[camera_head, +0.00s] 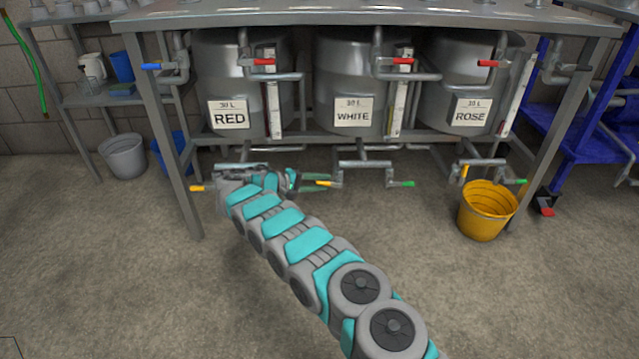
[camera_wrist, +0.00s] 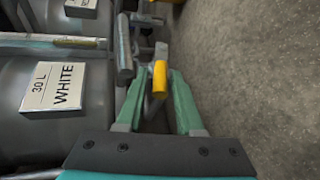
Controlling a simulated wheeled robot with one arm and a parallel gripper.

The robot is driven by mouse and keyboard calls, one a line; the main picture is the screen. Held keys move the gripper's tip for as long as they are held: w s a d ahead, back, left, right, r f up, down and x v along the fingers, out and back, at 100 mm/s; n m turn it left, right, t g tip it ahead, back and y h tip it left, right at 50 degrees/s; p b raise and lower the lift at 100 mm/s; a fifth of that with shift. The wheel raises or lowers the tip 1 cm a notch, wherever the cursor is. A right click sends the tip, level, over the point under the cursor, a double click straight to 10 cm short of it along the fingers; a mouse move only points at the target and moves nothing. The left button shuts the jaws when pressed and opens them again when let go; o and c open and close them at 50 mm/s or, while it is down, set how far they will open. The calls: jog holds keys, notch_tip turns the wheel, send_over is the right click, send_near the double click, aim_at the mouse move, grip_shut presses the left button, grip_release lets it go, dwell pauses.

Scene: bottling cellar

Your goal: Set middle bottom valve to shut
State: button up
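Under the middle tank, marked WHITE (camera_head: 345,85), a bottom pipe carries a yellow valve handle (camera_head: 324,183) at its left and a green handle (camera_head: 403,184) at its right. The yellow handle points left, roughly level, towards my gripper. My gripper (camera_head: 312,182) is open beside it, coming from the left under the RED tank. In the wrist view the yellow handle (camera_wrist: 160,77) shows between the tips of the two green fingers of my gripper (camera_wrist: 158,80), with a small gap at each side. I cannot tell whether either finger touches it.
Similar low handles stand under the RED tank (camera_head: 215,75), partly behind my arm, and under the ROSÉ tank (camera_head: 465,75). A yellow bucket (camera_head: 484,222) stands below the ROSÉ tank. The bench's left front leg (camera_head: 170,150) stands near my arm. The floor in front is clear.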

jog(key=shift+o, duration=1)
jog(key=shift+a, duration=0.15)
